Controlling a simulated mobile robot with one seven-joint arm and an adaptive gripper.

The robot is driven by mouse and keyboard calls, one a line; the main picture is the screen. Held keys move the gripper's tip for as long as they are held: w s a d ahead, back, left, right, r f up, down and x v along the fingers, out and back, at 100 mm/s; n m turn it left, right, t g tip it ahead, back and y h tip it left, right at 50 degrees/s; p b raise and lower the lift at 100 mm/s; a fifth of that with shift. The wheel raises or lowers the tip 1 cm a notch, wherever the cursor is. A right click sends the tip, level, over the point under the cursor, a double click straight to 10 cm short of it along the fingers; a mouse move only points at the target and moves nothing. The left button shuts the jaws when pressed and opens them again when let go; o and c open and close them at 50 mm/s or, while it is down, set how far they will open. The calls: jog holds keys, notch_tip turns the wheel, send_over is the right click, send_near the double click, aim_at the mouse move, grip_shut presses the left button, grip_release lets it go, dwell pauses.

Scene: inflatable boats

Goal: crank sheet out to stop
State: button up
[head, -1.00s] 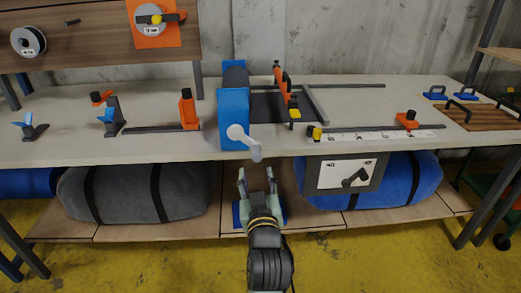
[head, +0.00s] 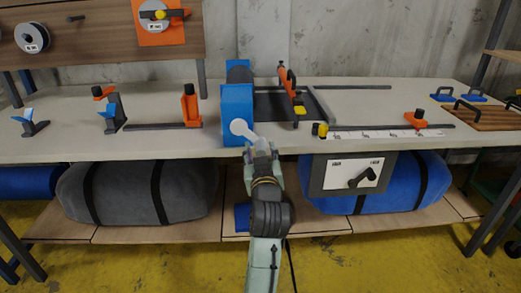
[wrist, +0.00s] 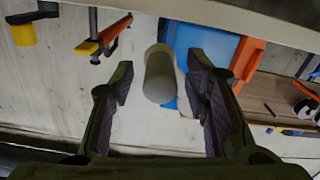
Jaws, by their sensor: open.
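A blue crank unit (head: 237,108) stands at the bench's front edge with a dark roll behind it. Its light grey crank (head: 240,128) points down to the right, toward my gripper. My gripper (head: 262,152) is open just in front of the bench edge, at the handle end of the crank. In the wrist view, the pale round crank handle (wrist: 160,76) stands between the two open fingers (wrist: 162,88), with gaps on both sides. A dark grey sheet (head: 270,106) lies flat on the bench to the right of the blue unit.
A white scale (head: 375,134) with an orange stop (head: 415,119) lies along the front right of the bench (head: 70,146). A panel with a black lever (head: 362,178) hangs below it. Rolled bundles fill the lower shelf.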

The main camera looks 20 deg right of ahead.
jog(key=shift+w+d, duration=0.1)
jog(key=shift+w, duration=0.3)
jog(key=shift+c, duration=0.3)
grip_shut()
dwell(0.4)
